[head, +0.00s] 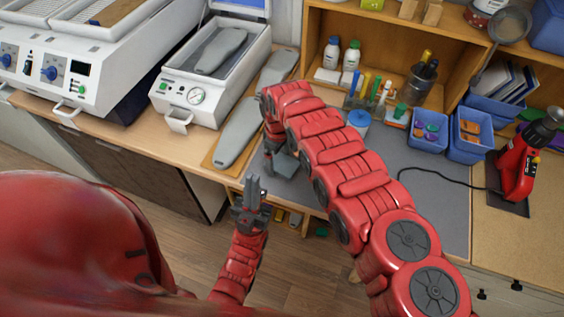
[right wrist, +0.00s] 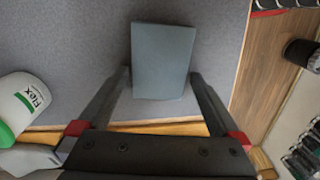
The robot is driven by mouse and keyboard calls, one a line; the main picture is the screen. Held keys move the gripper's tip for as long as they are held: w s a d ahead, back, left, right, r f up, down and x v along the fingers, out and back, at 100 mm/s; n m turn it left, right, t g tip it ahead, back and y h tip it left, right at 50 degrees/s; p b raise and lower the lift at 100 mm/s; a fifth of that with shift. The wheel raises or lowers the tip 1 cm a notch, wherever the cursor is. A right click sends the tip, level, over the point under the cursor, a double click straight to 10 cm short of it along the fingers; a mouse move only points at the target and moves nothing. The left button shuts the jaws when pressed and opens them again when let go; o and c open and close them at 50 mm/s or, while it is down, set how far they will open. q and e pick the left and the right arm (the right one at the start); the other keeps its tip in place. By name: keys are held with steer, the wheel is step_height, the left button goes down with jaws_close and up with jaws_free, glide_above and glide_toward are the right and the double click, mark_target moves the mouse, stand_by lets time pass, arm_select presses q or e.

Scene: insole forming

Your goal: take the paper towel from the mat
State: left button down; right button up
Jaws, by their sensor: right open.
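The paper towel (right wrist: 163,58) is a folded blue-grey rectangle lying flat on the grey mat (right wrist: 70,50) in the right wrist view. My right gripper (right wrist: 160,80) is open, with one finger on each side of the towel's near end. I cannot tell whether the fingers touch it. In the head view my right gripper (head: 280,160) is low over the left part of the mat (head: 390,185), and my arm hides much of that spot. My left gripper (head: 253,198) is off the bench's front edge, away from the towel, its fingers pointing up.
A white bottle with a green cap (right wrist: 22,105) lies left of my right gripper. Grey insole shapes (head: 240,132) lie on a board to the left. Blue bins (head: 430,130), a blue-lidded jar (head: 359,122) and a red heat tool (head: 520,165) stand to the right.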

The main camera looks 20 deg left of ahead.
steer(key=c, duration=1.1)
